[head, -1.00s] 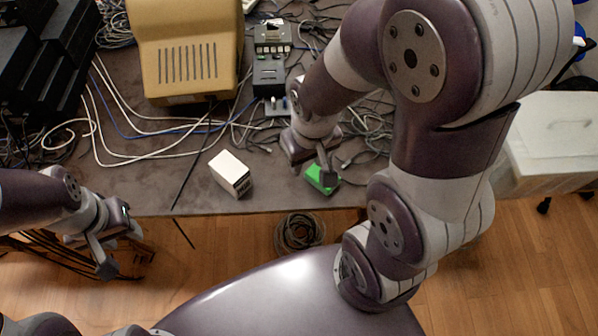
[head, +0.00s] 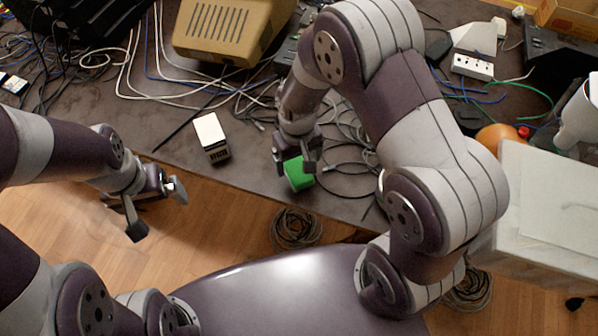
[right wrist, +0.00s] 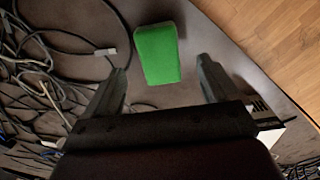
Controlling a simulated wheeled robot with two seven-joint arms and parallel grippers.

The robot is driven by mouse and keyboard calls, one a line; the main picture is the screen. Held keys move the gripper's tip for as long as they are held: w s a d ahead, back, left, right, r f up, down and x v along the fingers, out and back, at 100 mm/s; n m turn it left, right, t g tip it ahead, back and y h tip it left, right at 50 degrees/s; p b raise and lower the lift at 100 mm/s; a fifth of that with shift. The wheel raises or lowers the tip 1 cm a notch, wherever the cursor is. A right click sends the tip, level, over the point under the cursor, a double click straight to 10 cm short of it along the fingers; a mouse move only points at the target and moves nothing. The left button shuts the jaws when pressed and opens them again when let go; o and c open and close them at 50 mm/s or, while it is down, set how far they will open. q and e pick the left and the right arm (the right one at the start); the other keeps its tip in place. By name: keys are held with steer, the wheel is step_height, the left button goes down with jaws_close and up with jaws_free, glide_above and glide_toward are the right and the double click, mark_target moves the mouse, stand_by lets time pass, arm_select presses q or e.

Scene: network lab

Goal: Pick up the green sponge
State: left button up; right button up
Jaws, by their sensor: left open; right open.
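The green sponge (head: 298,174) lies on the dark table near its front edge. It also shows in the right wrist view (right wrist: 158,54), just beyond the fingertips and between their lines. My right gripper (head: 295,164) is open above and beside the sponge, and its fingers hide part of it in the head view. In the right wrist view its two fingers (right wrist: 160,72) stand apart with nothing between them. My left gripper (head: 155,212) is open and empty, off the table's front edge at the left, over the wooden floor.
A white box (head: 211,137) stands left of the sponge. Loose cables (head: 345,150) cover the table right of and behind it. A beige device (head: 225,30) stands at the back. A white cabinet (head: 550,205) is at the right, and a cable coil (head: 296,229) lies on the floor.

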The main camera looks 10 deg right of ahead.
mark_target(298, 170)
steer(key=f, duration=0.6)
steer(key=shift+w, duration=0.25)
steer(key=shift+r, duration=0.1)
steer(key=c, duration=1)
steer(key=shift+c, duration=0.2)
